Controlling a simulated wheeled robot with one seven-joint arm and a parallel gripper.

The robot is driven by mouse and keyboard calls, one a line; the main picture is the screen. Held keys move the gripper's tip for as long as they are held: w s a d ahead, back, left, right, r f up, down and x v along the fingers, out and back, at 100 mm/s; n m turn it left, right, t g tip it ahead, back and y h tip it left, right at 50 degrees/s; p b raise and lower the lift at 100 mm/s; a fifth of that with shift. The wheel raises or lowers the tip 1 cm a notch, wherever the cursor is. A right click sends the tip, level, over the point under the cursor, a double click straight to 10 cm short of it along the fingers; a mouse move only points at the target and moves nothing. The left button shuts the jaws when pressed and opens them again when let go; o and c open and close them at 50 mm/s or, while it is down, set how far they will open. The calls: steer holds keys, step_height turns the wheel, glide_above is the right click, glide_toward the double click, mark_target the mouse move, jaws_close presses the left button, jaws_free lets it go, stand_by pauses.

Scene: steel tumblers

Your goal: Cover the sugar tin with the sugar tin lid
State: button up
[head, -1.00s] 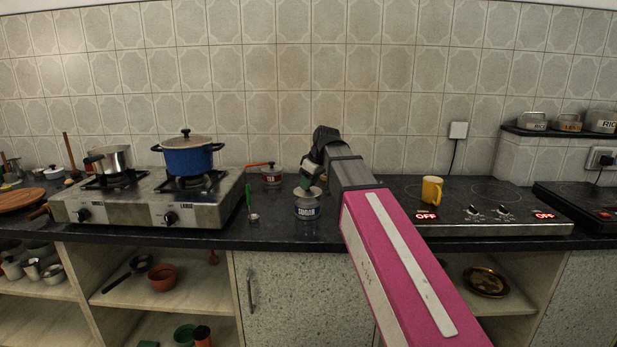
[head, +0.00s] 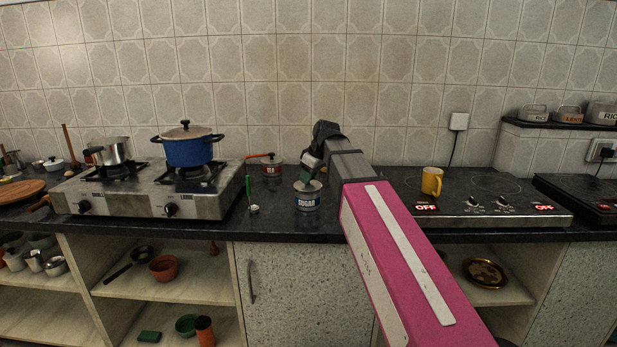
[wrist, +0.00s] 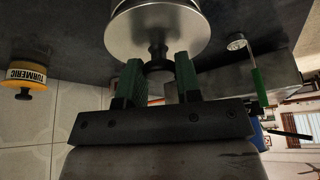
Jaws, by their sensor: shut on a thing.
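The sugar tin (head: 306,202), a metal can with a dark "SUGAR" label, stands upright on the dark counter in the head view. My gripper (head: 308,184) is right above it, pointing down. In the wrist view my gripper's green fingers (wrist: 160,80) are shut on the dark knob of the sugar tin lid (wrist: 130,30), a round silver disc. The lid is at the top of the tin. The fingers hide part of the tin's top in the head view, and I cannot tell whether the lid rests fully on the rim.
A green-handled ladle (head: 251,194) lies left of the tin. The stove with a blue pot (head: 188,150) is left. A yellow mug (head: 431,182) is on the right cooktop. A turmeric tin (wrist: 27,80) shows in the wrist view.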

steer(key=shift+f, duration=0.75)
stand_by(0.5)
steer(key=o, duration=1)
